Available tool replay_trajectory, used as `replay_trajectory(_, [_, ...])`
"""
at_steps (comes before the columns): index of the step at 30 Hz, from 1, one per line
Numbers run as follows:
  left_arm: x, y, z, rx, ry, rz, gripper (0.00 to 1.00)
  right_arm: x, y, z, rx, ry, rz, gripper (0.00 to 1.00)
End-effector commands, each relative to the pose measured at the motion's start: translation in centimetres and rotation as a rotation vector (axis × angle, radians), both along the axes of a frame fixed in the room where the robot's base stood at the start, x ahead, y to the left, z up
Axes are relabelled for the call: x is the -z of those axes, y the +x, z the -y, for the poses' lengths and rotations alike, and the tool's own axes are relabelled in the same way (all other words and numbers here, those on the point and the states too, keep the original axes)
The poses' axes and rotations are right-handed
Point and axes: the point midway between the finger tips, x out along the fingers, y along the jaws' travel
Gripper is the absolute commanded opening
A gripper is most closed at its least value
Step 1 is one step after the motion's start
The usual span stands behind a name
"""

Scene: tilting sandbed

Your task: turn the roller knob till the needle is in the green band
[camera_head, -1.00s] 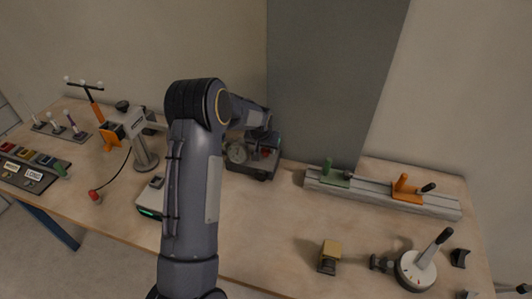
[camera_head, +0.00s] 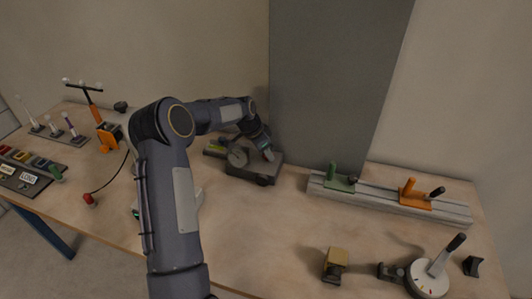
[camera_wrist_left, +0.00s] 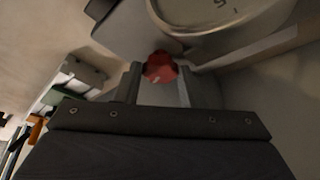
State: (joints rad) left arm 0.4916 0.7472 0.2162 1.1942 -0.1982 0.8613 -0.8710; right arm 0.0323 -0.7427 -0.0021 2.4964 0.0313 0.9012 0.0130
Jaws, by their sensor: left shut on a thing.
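The dark grey device box (camera_head: 254,174) sits at the back of the table, in front of the grey panel. Part of the gauge shows at the top of the left wrist view (camera_wrist_left: 215,10), with the needle out of sight. The red knob (camera_wrist_left: 160,68) with a small white mark is between the fingertips of my left gripper (camera_wrist_left: 159,76). My left gripper (camera_head: 265,150) is shut on the red knob, beside the gauge. My right gripper is not in view.
A grey rail (camera_head: 390,198) with green and orange sliders stands to the right. A tan-topped block (camera_head: 336,260) and a white round base with a lever (camera_head: 429,278) are at the front right. Switches and levers fill the left.

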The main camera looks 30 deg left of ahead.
Motion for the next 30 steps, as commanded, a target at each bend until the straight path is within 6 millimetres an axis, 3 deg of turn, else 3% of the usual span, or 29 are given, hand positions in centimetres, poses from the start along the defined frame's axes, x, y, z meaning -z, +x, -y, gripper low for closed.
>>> replay_trajectory(20, [0.06,-0.01,-0.11,0.066,0.002,-0.002,0.13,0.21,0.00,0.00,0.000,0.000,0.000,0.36])
replay_trajectory(21, [0.07,-0.01,-0.11,0.066,0.002,-0.002,0.39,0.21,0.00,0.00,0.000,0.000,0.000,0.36])
replay_trajectory(25, [0.05,0.00,-0.10,0.066,0.001,-0.002,0.56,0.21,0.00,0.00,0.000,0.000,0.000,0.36])
replay_trajectory(30, [0.04,0.02,-0.07,0.066,0.001,-0.002,0.57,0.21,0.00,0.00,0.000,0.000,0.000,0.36])
